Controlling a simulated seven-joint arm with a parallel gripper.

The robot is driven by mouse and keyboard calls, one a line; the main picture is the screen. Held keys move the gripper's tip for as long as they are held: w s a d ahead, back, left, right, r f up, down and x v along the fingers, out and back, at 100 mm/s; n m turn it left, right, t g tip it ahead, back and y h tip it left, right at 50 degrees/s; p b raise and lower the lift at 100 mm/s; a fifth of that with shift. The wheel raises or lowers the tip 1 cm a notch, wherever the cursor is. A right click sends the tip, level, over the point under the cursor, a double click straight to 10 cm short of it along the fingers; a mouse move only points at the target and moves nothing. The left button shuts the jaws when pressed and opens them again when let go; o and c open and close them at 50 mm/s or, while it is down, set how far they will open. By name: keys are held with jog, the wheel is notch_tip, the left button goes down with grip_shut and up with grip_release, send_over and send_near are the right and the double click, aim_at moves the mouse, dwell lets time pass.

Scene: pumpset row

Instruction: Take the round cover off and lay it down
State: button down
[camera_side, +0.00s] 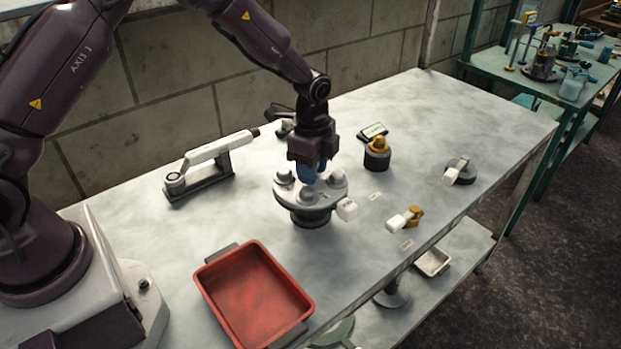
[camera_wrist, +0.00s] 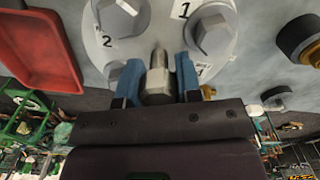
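The round cover (camera_side: 322,185) is a pale disc on a dark round body (camera_side: 310,217) on the bench. Large grey hex bolts stand on it; in the wrist view, two bolts (camera_wrist: 211,32) (camera_wrist: 122,14) sit on the cover (camera_wrist: 160,32) beside labels 1 and 2. My gripper (camera_side: 308,174) is above the cover, fingers down. In the wrist view its blue fingers (camera_wrist: 160,75) are closed against both sides of a grey bolt (camera_wrist: 157,88), whose threaded shank points away from the palm.
A red tray (camera_side: 295,332) lies at the front left. A grey handled tool (camera_side: 212,163) lies behind it. A black and yellow cylinder (camera_side: 377,155), a yellow fitting (camera_side: 411,217) and a dark round piece (camera_side: 460,172) are to the right. The bench's far right is clear.

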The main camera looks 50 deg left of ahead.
jog(key=shift+r, duration=0.45)
jog(key=shift+r, duration=0.35)
jog(key=shift+r, duration=0.35)
jog(key=shift+r, duration=0.35)
jog(key=shift+r, duration=0.15)
jog(key=shift+r, duration=0.85)
